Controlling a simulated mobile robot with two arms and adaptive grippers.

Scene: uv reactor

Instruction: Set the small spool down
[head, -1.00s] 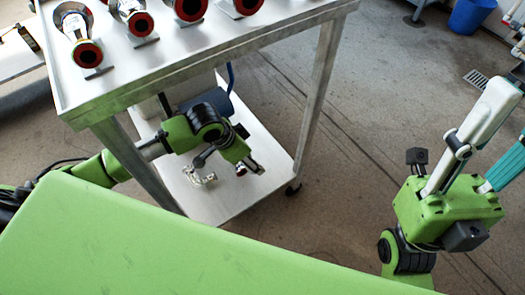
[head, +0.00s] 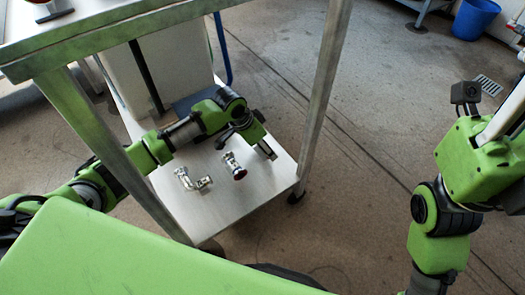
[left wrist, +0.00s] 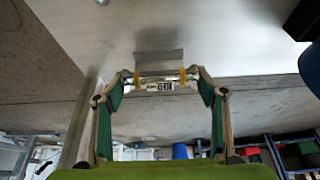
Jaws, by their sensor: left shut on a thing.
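The small spool is a small silvery piece (left wrist: 160,84) between the two fingertips of my left gripper in the left wrist view. A pale flat surface lies beyond it. In the head view my left gripper (head: 262,150) is low over the right part of the cart's lower shelf (head: 225,205), with a sliver of metal at its tip. I cannot tell whether the spool touches the shelf. My right gripper (head: 508,120) is at the right edge, its fingertips cut off by the frame.
A silvery fitting with a red end (head: 234,166) and a silvery elbow piece (head: 193,181) are on the shelf, left of my left gripper. A cart leg (head: 322,95) rises to the right. A pale box (head: 175,65) stands behind. The shelf's front is clear.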

